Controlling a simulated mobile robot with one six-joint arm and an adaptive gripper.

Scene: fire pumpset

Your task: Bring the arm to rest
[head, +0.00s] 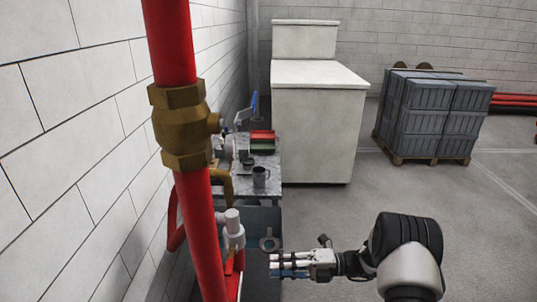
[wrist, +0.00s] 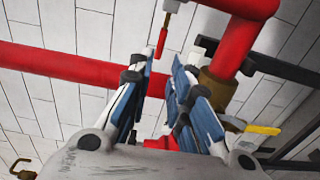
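My gripper (head: 289,265) is stretched out to the left, low in the lower middle of the head view, near a vertical red pipe (head: 205,237) by the wall. In the wrist view my gripper (wrist: 160,75) shows two blue-padded fingers with a narrow gap between them. Nothing is seen held in that gap. Behind the fingers run red pipes (wrist: 60,65). I cannot tell how far the fingers are from the pipes, and no contact is visible.
A brass fitting (head: 183,126) sits on the red pipe. A bench (head: 267,187) holds a mug (head: 260,176) and other items. A white cabinet (head: 312,125) stands behind. Crates (head: 430,115) on a pallet (head: 420,157) stand right. The floor between is clear. A yellow handle (wrist: 262,129) shows in the wrist view.

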